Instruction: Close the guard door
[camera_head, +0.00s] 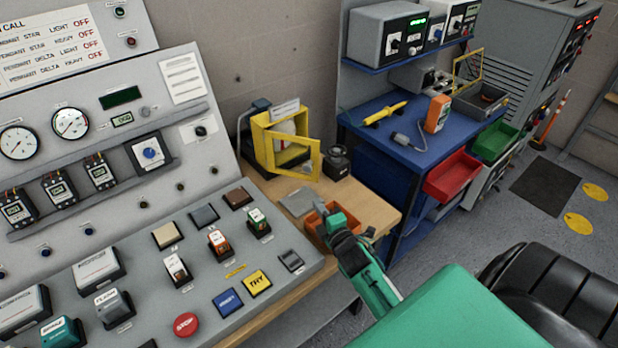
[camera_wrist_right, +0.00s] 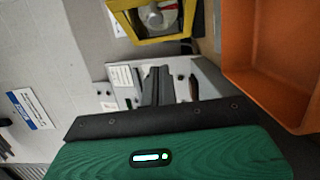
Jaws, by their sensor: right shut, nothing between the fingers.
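The yellow guard box (camera_head: 257,148) stands at the back of the wooden bench, with a round grey part inside. Its yellow-framed guard door (camera_head: 313,158) stands open, swung out towards the front right. My right gripper (camera_head: 322,210) is in front of the door and lower in the picture, over the orange bin, apart from the door. In the wrist view the right gripper (camera_wrist_right: 158,72) is shut and empty. Part of the yellow guard assembly (camera_wrist_right: 165,40) shows beyond its fingertips; whether that part is door or box I cannot tell. My left gripper is not in view.
An orange bin (camera_head: 314,236) sits on the bench beside my right gripper; it also shows in the wrist view (camera_wrist_right: 262,70). A small black device (camera_head: 337,163) stands right of the door. The control console (camera_head: 185,240) fills the left. A blue workbench (camera_head: 400,150) stands behind right.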

